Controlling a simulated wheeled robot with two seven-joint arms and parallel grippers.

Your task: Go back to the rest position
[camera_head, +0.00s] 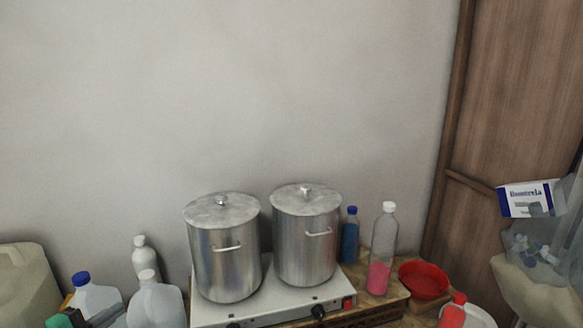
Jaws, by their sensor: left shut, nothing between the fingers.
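My right gripper is not in view.
Two lidded steel pots (226,262) (306,247) stand on a white hotplate (270,308). Plastic jugs (97,298) crowd the lower left. A blue bottle (349,240), a pink-filled bottle (383,250) and a red bowl (424,280) stand right. The wall above is bare.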

